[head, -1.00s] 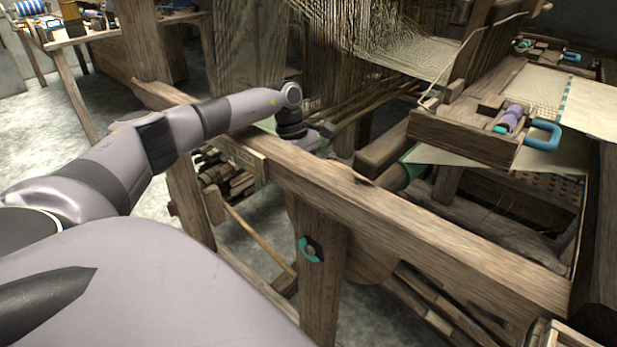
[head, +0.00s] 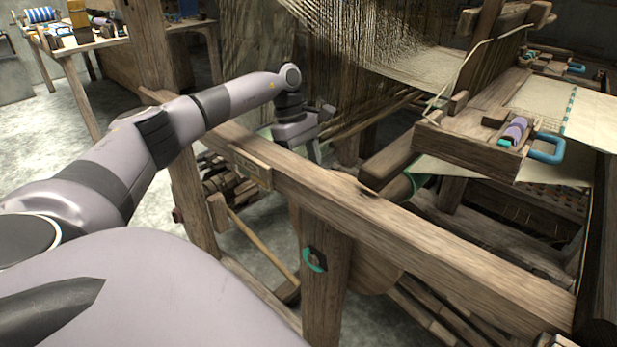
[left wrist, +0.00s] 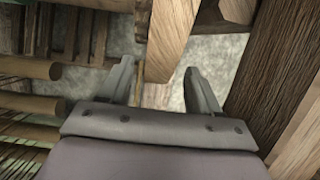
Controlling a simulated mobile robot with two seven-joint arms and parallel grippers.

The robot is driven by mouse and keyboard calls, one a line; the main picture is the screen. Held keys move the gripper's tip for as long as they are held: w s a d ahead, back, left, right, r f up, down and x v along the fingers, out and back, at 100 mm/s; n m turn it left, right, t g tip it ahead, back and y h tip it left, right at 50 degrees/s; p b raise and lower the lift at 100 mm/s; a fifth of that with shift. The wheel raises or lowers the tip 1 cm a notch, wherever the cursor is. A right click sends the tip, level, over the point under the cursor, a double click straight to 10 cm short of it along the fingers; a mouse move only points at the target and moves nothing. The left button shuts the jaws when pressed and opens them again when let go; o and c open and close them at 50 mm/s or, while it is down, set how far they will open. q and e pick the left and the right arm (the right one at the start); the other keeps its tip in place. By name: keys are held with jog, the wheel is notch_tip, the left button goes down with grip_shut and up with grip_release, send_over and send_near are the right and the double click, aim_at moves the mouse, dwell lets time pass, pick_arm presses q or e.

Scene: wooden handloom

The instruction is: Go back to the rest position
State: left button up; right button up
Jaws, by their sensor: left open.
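My left gripper (head: 322,132) is at the end of the arm reaching in from the left, on the far side of the loom's long front side beam (head: 400,225). It hangs above the loom's inner parts. In the left wrist view its two fingers (left wrist: 160,88) are spread apart with nothing held between them. Past the fingers a wooden bar and grey floor show. The wooden handloom (head: 325,290) fills the middle and right of the head view. My right gripper is in neither view.
Dark warp threads (head: 345,35) hang behind the gripper. A shuttle tray (head: 470,145) with a blue handle (head: 547,147) sits at the right. A side table (head: 85,45) stands at the back left. Grey floor (head: 60,125) is clear at the left.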

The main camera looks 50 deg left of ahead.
pick_arm(q)
jog(key=shift+a+r, duration=0.25)
jog(key=shift+r, duration=0.4)
